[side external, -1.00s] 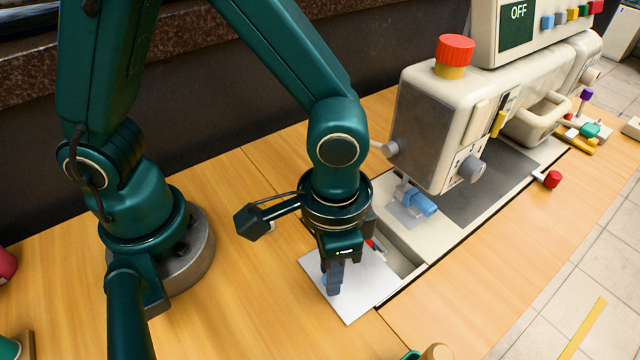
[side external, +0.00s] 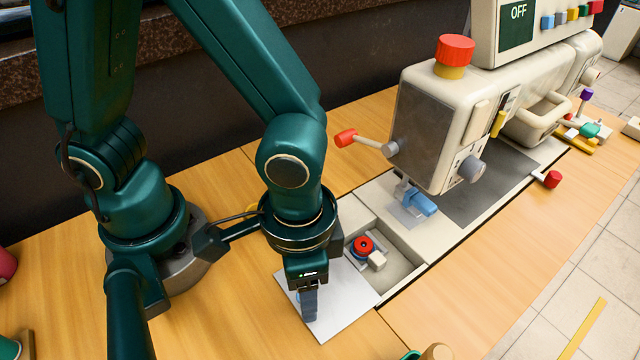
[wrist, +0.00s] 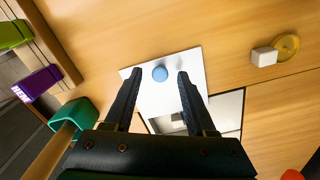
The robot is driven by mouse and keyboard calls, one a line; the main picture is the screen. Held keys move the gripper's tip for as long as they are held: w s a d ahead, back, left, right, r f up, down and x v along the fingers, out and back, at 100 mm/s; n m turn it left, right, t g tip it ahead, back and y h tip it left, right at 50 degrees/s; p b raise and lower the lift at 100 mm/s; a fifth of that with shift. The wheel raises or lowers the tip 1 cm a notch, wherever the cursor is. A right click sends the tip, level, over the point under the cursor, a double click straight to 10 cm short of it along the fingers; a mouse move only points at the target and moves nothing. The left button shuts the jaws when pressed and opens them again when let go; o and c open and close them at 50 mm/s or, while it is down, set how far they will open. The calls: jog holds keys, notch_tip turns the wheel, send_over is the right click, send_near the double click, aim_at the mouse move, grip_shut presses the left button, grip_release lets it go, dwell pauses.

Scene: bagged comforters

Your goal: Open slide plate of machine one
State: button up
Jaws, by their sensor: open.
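The slide plate (side external: 340,308) of the near sewing machine (side external: 430,125) is a thin pale sheet, drawn out over the wooden table at the machine bed's left end. Beside it the bed recess is uncovered, with a red round part (side external: 362,245) and a small pale block (side external: 377,261) inside. My gripper (side external: 310,304) points down low over the plate. In the wrist view my gripper (wrist: 160,80) is open, its two dark fingers apart on either side of the plate's round blue knob (wrist: 160,73).
A red-tipped lever (side external: 346,138) sticks out left from the machine head. A blue presser part (side external: 420,201) hangs above the bed. Purple (wrist: 37,83) and green (wrist: 14,34) items and a teal container (wrist: 75,113) lie left in the wrist view. Table around the plate is clear.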

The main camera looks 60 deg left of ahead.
jog(key=shift+r, duration=2.55)
jog(key=shift+w+a+r, duration=0.1)
jog(key=shift+w, duration=0.15)
jog(key=w+a+r+n+t+h, duration=0.1)
jog(key=w+a+r+n+t, duration=0.3)
jog(key=a+r, duration=0.3)
jog(key=s+a+r+t+y, duration=0.1)
jog(key=s+a, duration=0.1)
jog(key=a, duration=0.4)
jog(key=shift+a+r+n+t, duration=0.3)
jog(key=shift+a+r, duration=0.05)
jog(key=shift+a, duration=0.05)
